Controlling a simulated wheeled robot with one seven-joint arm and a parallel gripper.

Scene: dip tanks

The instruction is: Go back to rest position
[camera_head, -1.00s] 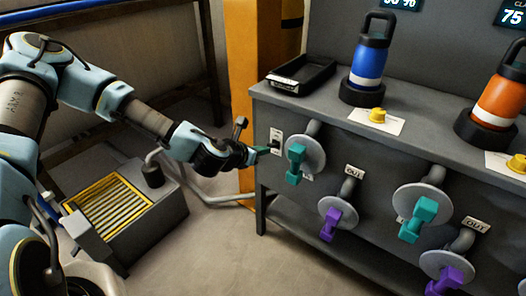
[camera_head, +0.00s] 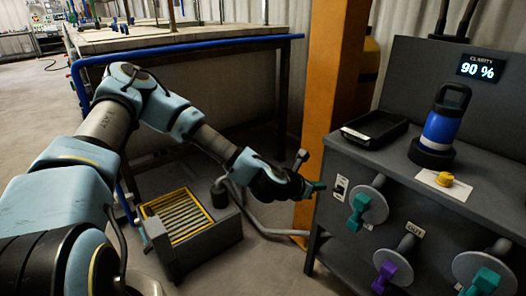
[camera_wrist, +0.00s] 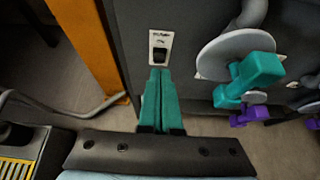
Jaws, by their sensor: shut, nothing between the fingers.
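My gripper (camera_head: 318,187) is at the left end of the grey bench front, in front of a small switch plate (camera_head: 341,187). In the wrist view its two teal fingers (camera_wrist: 157,97) lie side by side, shut and empty. The tips are just below the switch plate (camera_wrist: 160,48); I cannot tell whether they touch it. A teal valve handle (camera_head: 357,211) on a round grey disc is just right of my gripper.
The grey bench (camera_head: 401,165) carries a black tray (camera_head: 375,130), a blue canister (camera_head: 439,128) and a yellow knob (camera_head: 445,179). An orange post (camera_head: 337,80) stands behind my gripper. A yellow-slatted box (camera_head: 178,220) is on the floor. Open floor lies at far left.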

